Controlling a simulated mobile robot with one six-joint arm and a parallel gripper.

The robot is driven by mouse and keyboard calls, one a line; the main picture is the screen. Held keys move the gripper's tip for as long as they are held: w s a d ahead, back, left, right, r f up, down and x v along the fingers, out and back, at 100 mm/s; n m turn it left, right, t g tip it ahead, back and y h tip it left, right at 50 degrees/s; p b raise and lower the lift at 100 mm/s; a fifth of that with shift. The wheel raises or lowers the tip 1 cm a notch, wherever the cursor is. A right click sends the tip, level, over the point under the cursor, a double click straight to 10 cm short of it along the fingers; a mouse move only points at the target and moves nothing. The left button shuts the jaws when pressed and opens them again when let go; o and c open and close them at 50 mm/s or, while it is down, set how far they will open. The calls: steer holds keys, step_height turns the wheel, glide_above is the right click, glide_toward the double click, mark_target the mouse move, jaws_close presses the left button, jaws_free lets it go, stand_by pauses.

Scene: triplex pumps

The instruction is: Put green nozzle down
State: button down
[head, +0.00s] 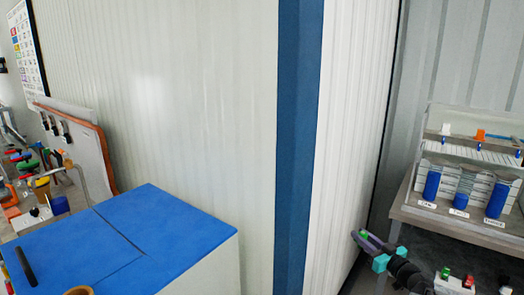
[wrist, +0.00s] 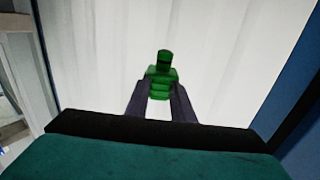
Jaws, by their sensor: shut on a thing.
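The green nozzle (wrist: 161,76) is upright in the middle of the wrist view, between the two dark fingers of my gripper (wrist: 160,90). The fingers are shut on its sides, and its narrower, dark-banded top sticks out beyond them. In the head view my gripper (head: 364,238) is at the lower right, pointing to the upper left, with a small bit of the green nozzle (head: 364,234) showing at its fingers. The nozzle is held in the air in front of the pale corrugated wall.
A shelf unit (head: 408,211) with blue cylinders (head: 432,185) and small nozzles on an upper rack stands at the right. A blue-topped cabinet (head: 165,215) stands at the lower left, by a cluttered bench. A blue wall corner post (head: 298,150) stands between them.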

steer(key=s+a+f+n+g+y, duration=0.2)
steer(key=s+a+y, duration=0.1)
steer(key=a, duration=0.4)
steer(key=s+a+f+n+g+y, duration=0.1)
steer(key=s+a+f+n+y, duration=0.1)
steer(key=a, duration=0.6)
steer(key=s+a+r+n+g+y, duration=0.2)
steer(key=s+a+g, duration=0.1)
steer(key=s+a, duration=0.1)
steer(key=shift+s+a+r+y, duration=0.3)
steer(key=shift+s+y, duration=0.1)
steer(key=shift+s, duration=0.4)
steer(key=shift+d, duration=0.15)
steer(key=shift+w+d, duration=0.1)
steer(key=shift+d, duration=0.05)
